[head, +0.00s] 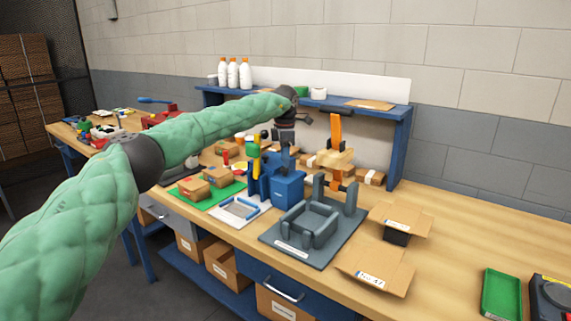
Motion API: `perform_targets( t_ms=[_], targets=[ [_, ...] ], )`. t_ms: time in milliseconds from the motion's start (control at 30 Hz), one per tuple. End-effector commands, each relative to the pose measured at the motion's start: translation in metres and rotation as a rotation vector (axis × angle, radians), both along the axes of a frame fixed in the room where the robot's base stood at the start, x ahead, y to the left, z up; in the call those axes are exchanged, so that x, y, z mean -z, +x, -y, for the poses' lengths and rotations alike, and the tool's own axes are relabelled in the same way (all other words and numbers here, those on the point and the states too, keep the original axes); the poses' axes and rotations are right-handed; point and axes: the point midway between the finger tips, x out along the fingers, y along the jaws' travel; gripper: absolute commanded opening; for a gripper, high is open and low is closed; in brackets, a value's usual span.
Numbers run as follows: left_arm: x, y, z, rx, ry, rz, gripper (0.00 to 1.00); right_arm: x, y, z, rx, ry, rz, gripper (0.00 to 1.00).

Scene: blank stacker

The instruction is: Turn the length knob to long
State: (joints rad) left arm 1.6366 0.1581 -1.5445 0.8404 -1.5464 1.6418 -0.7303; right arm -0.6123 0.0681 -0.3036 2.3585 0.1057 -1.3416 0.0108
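My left arm, in a green quilted sleeve, reaches in from the left in the head view. My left gripper (285,136) is at its dark end, pointing down above and behind a blue block-shaped device (287,187) on the bench. The fingers are small and dark, so I cannot tell whether they are open or shut. A grey fixture (312,226) with upright posts stands just right of the blue device. I cannot pick out a length knob or read its setting; it may be hidden or too small. My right gripper is not in view.
The wooden workbench (460,240) has free room at the right. A green tray (502,294) lies near its front edge. Open cardboard boxes (376,268) sit right of the fixture. A green mat (190,197) with cartons lies left. White bottles (233,74) stand on the blue shelf behind.

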Motion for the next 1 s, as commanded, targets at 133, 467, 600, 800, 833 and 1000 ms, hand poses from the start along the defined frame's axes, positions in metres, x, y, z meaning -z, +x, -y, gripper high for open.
perform_targets(
  t_ms=[133, 467, 600, 800, 833, 1000],
  targets=[
    [0.02, 0.0, -0.001, -0.001, 0.001, -0.001, 0.36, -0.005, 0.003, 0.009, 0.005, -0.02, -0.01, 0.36],
    [0.031, 0.0, 0.0, -0.001, 0.0, 0.001, 0.36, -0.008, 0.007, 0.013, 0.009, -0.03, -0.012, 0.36],
    [0.031, 0.0, 0.0, -0.001, 0.0, 0.001, 0.18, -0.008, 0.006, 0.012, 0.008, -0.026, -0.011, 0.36],
    [0.03, 0.0, 0.0, 0.001, 0.0, 0.001, 0.04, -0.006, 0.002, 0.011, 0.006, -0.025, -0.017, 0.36],
    [0.03, 0.0, 0.0, 0.002, 0.0, 0.001, 0.04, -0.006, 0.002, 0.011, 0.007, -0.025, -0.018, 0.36],
    [0.03, 0.0, 0.0, 0.034, 0.0, 0.001, 0.04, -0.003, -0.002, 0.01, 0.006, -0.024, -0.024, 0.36]
  ],
)
